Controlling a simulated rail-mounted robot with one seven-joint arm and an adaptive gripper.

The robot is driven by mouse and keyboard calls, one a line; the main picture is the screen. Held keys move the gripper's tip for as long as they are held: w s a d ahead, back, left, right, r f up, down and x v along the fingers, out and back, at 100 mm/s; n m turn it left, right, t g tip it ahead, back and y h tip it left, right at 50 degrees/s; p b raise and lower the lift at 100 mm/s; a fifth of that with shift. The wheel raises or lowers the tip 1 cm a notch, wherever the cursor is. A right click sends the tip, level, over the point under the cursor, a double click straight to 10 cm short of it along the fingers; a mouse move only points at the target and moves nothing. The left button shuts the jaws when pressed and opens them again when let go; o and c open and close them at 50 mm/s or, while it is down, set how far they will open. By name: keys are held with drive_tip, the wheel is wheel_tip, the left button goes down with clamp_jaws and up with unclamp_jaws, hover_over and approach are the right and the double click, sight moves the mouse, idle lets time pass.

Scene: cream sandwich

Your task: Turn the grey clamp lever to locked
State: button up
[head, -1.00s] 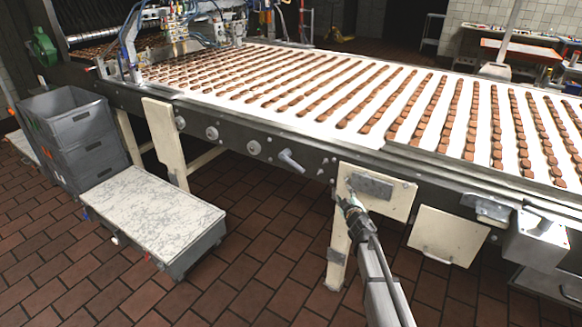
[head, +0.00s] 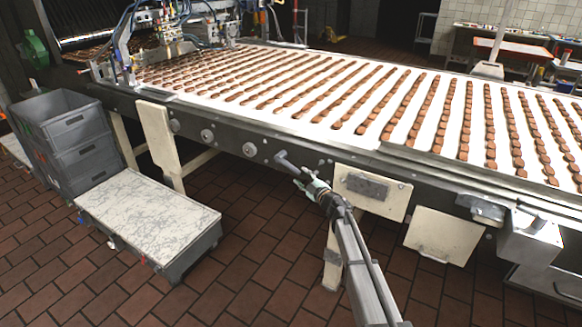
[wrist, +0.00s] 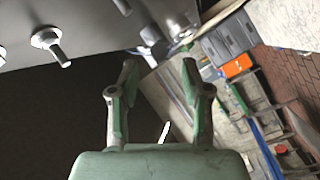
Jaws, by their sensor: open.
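The grey clamp lever (head: 286,161) is a short handle on the dark side rail of the conveyor, slanting down to the right in the head view. My gripper (head: 301,182) is just below and to the right of its lower end. In the wrist view my gripper (wrist: 160,72) is open, its two green-grey fingers apart with nothing held between them. A grey metal part (wrist: 152,38) shows just beyond the fingertips, probably the lever. I cannot tell whether it touches them.
Round knobs (head: 207,136) line the rail to the left. A cream panel with a grey plate (head: 372,191) hangs to the right of my gripper. A low trolley (head: 148,212) and stacked grey crates (head: 72,137) stand at left. The conveyor belt carries rows of brown biscuits (head: 410,105).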

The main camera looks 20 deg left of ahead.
sight(291, 167)
drive_tip(key=p+x, duration=0.1)
drive_tip(key=x, duration=0.8)
clamp_jaws()
